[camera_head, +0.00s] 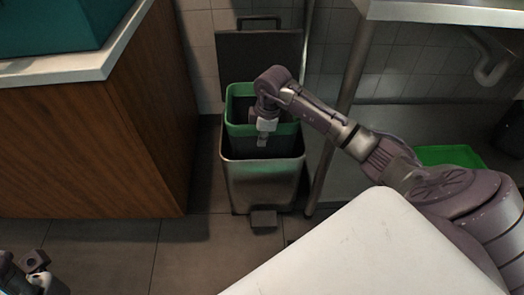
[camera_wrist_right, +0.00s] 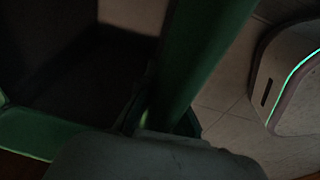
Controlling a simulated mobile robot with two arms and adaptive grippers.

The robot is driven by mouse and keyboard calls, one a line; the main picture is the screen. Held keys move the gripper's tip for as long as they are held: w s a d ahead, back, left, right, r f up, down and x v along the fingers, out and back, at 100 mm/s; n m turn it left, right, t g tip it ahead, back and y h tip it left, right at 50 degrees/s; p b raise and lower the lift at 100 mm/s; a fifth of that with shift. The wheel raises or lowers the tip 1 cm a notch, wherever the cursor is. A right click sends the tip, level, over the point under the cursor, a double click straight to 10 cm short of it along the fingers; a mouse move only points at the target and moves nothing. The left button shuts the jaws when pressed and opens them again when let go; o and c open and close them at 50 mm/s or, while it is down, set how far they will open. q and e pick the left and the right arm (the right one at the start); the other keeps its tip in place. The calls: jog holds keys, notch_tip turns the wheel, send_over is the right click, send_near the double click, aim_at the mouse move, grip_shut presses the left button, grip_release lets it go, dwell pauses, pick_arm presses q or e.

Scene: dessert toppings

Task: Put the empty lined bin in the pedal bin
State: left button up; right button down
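The pedal bin (camera_head: 262,188) is a metal box on the floor with its dark lid (camera_head: 258,60) raised at the back and its pedal (camera_head: 263,218) at the front. The lined bin, with a green rim (camera_head: 285,129) and dark inside, stands partly in the pedal bin's mouth, its rim above the metal edge. My right gripper (camera_head: 263,138) points down at the green front rim and appears shut on it; the fingertips are mostly hidden. In the right wrist view the green rim (camera_wrist_right: 205,55) runs up from the gripper. My left gripper (camera_head: 35,268) shows only partly at the lower left.
A wooden counter (camera_head: 95,150) with a pale top stands left of the pedal bin. A metal table leg (camera_head: 335,125) stands close on its right. A green container (camera_head: 450,156) lies under the metal table. The tiled floor in front is clear.

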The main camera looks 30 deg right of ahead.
aim_at(262, 154)
notch_tip(262, 154, down, 3)
jog(key=shift+b, duration=0.45)
notch_tip(262, 154, down, 4)
jog(key=shift+r+b, duration=0.1)
jog(key=shift+b, duration=0.9)
jog(key=shift+f, duration=0.4)
jog(key=shift+r, duration=0.1)
